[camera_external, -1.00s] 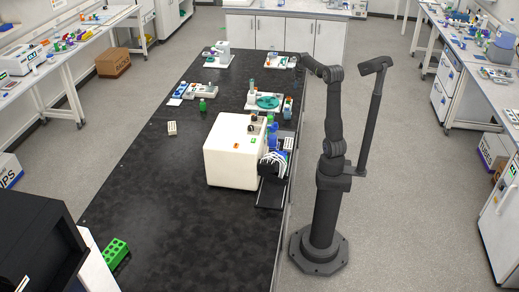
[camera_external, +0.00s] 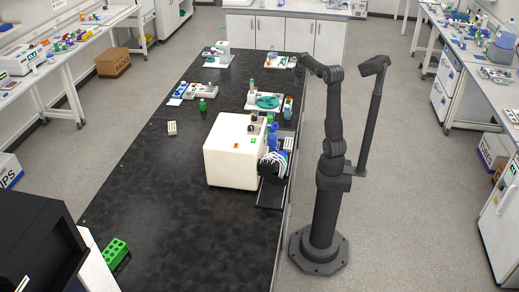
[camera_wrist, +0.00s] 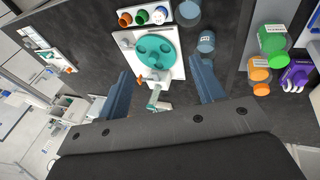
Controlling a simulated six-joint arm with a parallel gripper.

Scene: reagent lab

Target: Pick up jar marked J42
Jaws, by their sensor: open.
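A blue-grey jar (camera_wrist: 206,42) with a small white label stands on the dark bench in the wrist view, right of the white device with the teal disc. The label seems to carry a J-number, but it is too small to read surely. My gripper (camera_wrist: 160,68) is open and empty, its two blue-grey fingers spread wide. The jar lies beyond the tip of the right finger, apart from it. In the external view the arm's end (camera_external: 304,60) is over the far right part of the bench. I cannot make out the jar surely there.
A teal-disc device (camera_wrist: 154,50) lies ahead between the fingers. A rack (camera_wrist: 144,15) with coloured jars and a clear bluish vessel (camera_wrist: 187,13) are beyond. Green (camera_wrist: 272,40), orange (camera_wrist: 260,68) and purple (camera_wrist: 295,76) containers stand at right. A large cream machine (camera_external: 230,150) stands nearer on the bench.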

